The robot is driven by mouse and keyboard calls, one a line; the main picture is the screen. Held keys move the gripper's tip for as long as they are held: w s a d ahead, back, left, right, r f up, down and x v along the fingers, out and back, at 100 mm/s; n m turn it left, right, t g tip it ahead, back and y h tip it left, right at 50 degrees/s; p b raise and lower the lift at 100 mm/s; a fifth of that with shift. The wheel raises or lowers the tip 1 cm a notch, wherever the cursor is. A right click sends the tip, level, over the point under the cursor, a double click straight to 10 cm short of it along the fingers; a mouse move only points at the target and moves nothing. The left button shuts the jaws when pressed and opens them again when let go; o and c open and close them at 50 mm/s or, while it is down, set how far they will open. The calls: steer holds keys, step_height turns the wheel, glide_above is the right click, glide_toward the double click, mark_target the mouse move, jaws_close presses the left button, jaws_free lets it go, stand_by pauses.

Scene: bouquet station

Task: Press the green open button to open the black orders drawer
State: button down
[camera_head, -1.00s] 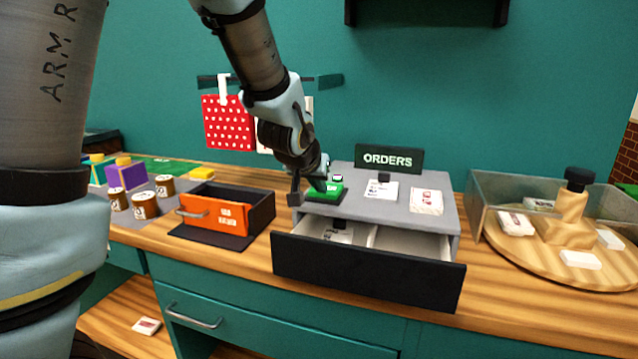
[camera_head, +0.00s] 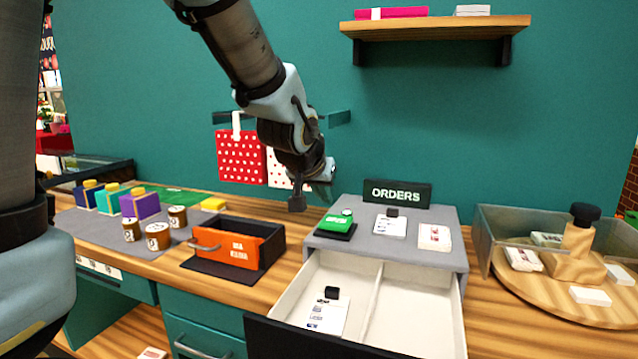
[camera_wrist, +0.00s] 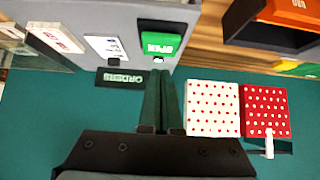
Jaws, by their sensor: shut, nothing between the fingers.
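The green open button (camera_head: 337,223) sits on the left of the grey top of the orders unit (camera_head: 375,247). It also shows in the wrist view (camera_wrist: 160,42), with its OPEN lettering. The black-fronted orders drawer (camera_head: 310,340) stands pulled far out, showing two pale compartments. The left compartment holds a card with a small black block (camera_head: 328,310); the visible part of the right one is empty. The black ORDERS sign (camera_head: 397,193) stands behind. My gripper (camera_head: 297,203) is shut and empty, up and to the left of the button, apart from it.
An orange-fronted tray (camera_head: 228,248) stands left of the orders unit. A round wooden board (camera_head: 560,300) with a clear bin is on the right. Several jars and small boxes stand at the far left. Patterned red and white bags (camera_head: 241,158) hang behind my gripper. A shelf (camera_head: 435,24) is above.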

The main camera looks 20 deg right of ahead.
steer(key=shift+p+v, duration=2.2)
steer(key=shift+p, duration=0.25)
steer(key=shift+w, duration=0.1)
steer(key=a+f+n+g+y+b, duration=0.1)
steer(key=a+f+n+g+y, duration=0.3)
steer(key=a, duration=0.8)
steer(key=a+f+n+t+y+b, duration=0.1)
steer(key=a+f, duration=0.5)
steer(key=a, duration=0.5)
steer(key=s+a+f+n+g+y+b, duration=0.1)
steer(key=s+a+f+n+g, duration=0.1)
steer(key=a, duration=0.6)
steer(key=shift+s+a+f, duration=0.25)
steer(key=shift+s+f, duration=0.55)
steer(key=shift+s, duration=0.3)
